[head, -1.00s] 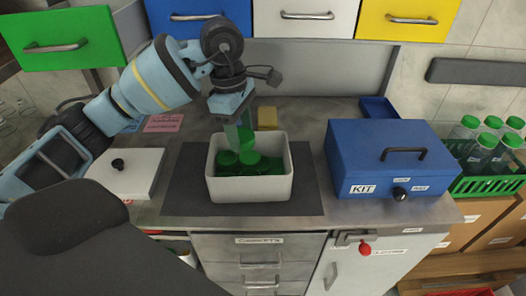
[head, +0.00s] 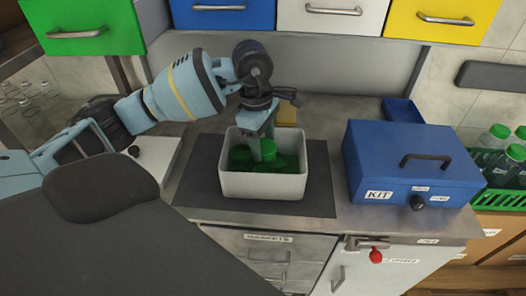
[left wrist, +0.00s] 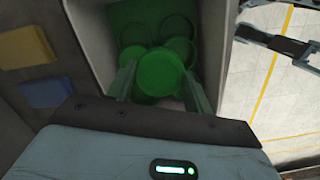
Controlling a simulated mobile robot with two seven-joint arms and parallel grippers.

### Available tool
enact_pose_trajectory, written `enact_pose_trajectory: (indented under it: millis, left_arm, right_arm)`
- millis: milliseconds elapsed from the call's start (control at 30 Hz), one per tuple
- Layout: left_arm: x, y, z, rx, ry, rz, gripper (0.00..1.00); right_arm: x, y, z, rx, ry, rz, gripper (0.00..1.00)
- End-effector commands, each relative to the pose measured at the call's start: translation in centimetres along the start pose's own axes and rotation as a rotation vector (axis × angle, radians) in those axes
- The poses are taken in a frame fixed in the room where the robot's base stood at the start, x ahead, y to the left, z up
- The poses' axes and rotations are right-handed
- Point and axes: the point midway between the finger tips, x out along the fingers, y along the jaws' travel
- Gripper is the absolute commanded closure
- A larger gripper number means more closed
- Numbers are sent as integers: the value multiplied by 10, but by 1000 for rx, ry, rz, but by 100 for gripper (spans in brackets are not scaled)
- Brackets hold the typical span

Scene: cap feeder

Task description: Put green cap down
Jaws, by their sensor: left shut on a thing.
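My left gripper (head: 262,143) points down inside a light grey bin (head: 262,187), its fingers below the rim level. It is shut on a green cap (head: 264,153). In the left wrist view, the two fingers (left wrist: 159,88) stand on either side of the round held cap (left wrist: 160,72). Several more green caps (head: 240,158) lie on the bin floor below and beside it. Whether the held cap touches them I cannot tell. My right gripper does not show in the head view.
The bin stands on a dark mat (head: 320,185) on the metal counter. A blue KIT box (head: 410,165) stands to the right, and a yellow block (head: 286,113) behind the bin. Green, blue, white and yellow drawers hang above. Bottles stand in a green crate (head: 503,198) at far right.

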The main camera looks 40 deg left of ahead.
Motion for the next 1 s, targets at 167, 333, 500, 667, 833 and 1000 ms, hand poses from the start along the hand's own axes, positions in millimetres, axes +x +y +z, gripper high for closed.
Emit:
enact_pose_trajectory:
  millis: [167,333,500,667,833,1000]
  left_arm:
    - [7,0,-1,-1,1,-1,70]
    - [29,0,-4,-1,0,-1,70]
    - [37,0,-5,1,0,1,70]
    - [37,0,-5,0,0,1,70]
    - [40,0,-5,0,0,1,42]
    - [39,0,-5,0,0,1,27]
  right_arm:
    - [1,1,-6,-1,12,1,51]
    - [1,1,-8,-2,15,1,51]
    - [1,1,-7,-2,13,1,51]
    - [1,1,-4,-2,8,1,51]
    - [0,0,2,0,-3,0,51]
    - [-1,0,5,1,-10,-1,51]
